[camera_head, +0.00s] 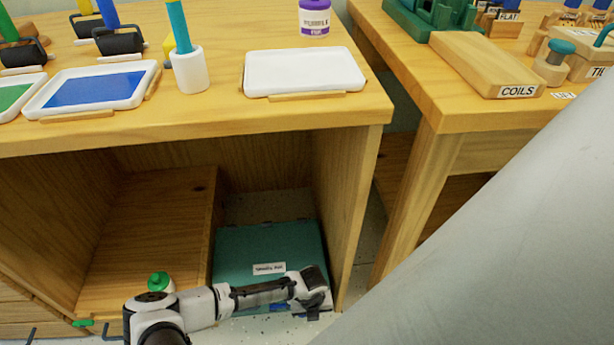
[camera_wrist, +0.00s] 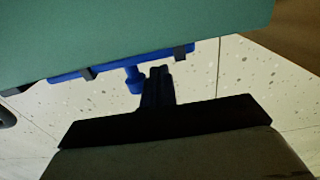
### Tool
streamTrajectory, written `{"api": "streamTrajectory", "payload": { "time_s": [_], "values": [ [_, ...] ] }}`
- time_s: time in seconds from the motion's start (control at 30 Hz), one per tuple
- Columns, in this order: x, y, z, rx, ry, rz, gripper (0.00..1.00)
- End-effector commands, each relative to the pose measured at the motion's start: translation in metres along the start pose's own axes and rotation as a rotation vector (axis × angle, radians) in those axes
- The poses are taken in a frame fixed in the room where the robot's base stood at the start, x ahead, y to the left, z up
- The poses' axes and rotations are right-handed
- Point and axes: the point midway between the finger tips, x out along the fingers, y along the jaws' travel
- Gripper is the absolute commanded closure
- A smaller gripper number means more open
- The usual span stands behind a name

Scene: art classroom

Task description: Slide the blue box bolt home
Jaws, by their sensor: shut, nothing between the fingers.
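A teal box (camera_head: 255,245) with a white label sits low in the open bay under the table in the head view. Its face fills the top of the wrist view (camera_wrist: 120,30). A blue bolt (camera_wrist: 155,61) runs along the box's edge through dark brackets (camera_wrist: 183,51), and a blue knob (camera_wrist: 135,80) sticks out from it. A bit of blue also shows in the head view (camera_head: 279,307), partly hidden by my arm. My gripper (camera_wrist: 160,76) is shut and empty, just right of the knob; I cannot tell whether they touch.
A wooden block or drawer unit (camera_head: 150,230) stands left of the box, with a green knob (camera_head: 158,281) near its front. The bay's right side panel (camera_head: 345,200) stands close to my arm. Speckled floor (camera_wrist: 230,80) lies open beside the bolt.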

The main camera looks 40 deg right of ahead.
Motion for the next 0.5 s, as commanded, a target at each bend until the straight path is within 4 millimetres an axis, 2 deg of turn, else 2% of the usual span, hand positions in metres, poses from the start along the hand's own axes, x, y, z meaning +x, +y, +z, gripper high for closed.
{"api": "streamTrajectory", "payload": {
  "time_s": [0.23,0.5],
  "values": [
    [-0.0003,0.0072,0.0003,-0.001,0.000,0.001,1.00],
    [0.0001,0.0061,0.0000,0.000,0.000,0.000,1.00]
  ]
}}
